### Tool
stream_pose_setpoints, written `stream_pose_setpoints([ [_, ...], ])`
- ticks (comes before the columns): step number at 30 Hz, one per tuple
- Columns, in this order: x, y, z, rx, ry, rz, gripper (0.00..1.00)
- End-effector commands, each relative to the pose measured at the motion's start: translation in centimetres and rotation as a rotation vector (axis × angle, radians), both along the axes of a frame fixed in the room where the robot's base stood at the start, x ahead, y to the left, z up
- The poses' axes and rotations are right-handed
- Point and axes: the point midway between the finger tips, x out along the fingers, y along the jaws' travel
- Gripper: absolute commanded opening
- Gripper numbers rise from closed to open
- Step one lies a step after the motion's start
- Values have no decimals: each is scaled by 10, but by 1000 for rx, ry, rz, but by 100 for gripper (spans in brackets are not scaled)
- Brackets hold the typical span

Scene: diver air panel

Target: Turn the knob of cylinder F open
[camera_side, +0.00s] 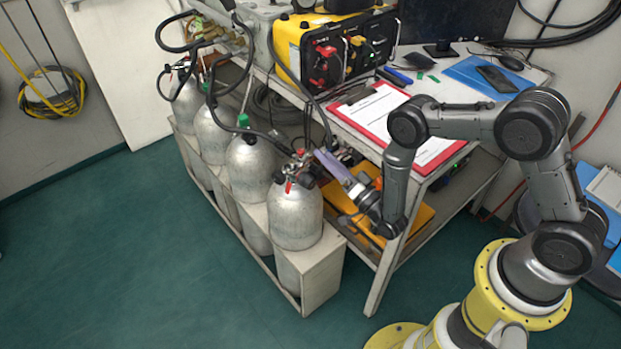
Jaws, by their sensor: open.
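Several silver gas cylinders stand in a row in a pale rack; no letter is readable on them, so I cannot tell which is cylinder F. The nearest cylinder (296,213) has a valve with a red knob (301,154) on top and a red tag or lever (289,187) at its front. The cylinder behind it (250,165) has a green knob (243,120). My gripper (319,158) is open, just right of the nearest cylinder's valve. Its fingertips are small and partly lost among the valve parts and hoses; I cannot tell whether they touch the knob.
Black hoses run from the valves to the bench, close to my gripper. The bench holds a yellow-black panel unit (287,45), a red clipboard (436,151) and a blue folder (463,70). An orange case (408,214) lies on the lower shelf. The green floor at left is clear.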

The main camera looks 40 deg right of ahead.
Motion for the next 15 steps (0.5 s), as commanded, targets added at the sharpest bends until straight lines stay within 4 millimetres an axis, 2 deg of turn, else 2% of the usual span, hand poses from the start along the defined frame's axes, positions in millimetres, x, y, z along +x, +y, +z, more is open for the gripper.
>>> stream_pose_setpoints([
  [1, -20, 0, -36, -6, 66, 4, 81],
  [3, -42, 0, -72, -15, 144, 9, 81],
  [6, -68, 0, -106, -23, 225, 14, 81],
  [10, -82, 0, -124, -28, 271, 18, 81],
  [15, -77, 2, -125, -29, 276, 20, 81],
])
